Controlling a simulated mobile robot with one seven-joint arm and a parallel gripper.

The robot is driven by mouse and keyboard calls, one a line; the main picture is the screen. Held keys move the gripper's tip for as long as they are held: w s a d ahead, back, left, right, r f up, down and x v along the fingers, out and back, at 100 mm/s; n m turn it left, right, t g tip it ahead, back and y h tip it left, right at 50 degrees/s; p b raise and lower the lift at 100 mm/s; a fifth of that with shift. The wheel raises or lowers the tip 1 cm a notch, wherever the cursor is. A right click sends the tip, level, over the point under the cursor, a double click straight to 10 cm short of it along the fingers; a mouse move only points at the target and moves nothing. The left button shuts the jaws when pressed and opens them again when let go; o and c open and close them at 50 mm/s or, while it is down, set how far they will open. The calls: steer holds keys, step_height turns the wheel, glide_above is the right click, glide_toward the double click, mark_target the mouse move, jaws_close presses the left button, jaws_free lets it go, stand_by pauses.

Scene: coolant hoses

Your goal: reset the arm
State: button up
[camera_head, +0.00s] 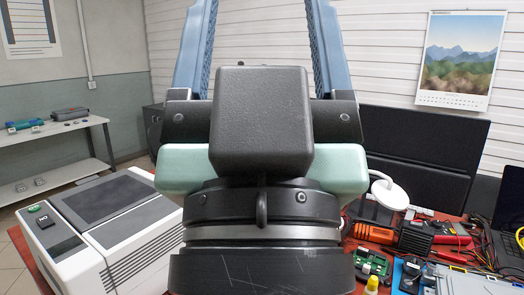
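My gripper (262,28) fills the middle of the view, very close to the camera. Its dark wrist is at the bottom, and its two blue ribbed fingers point up the picture. The fingers stand wide apart, with only the white slatted wall showing between them. The fingertips are cut off by the top edge. No object shows in the part of the grip in view. My gripper body hides the middle of the workbench. I see no coolant hoses that I can make out.
A white machine (110,232) with a dark lid stands left on the red bench. At right are a green circuit board (371,264), an orange-black tool (414,237), cables, a white lamp head (390,194), a black panel (430,150) and a laptop (510,215). A shelf table (50,135) stands back left.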

step_height(320, 180, up, 17)
steer(key=p, duration=1.4)
steer(key=shift+f, duration=0.15)
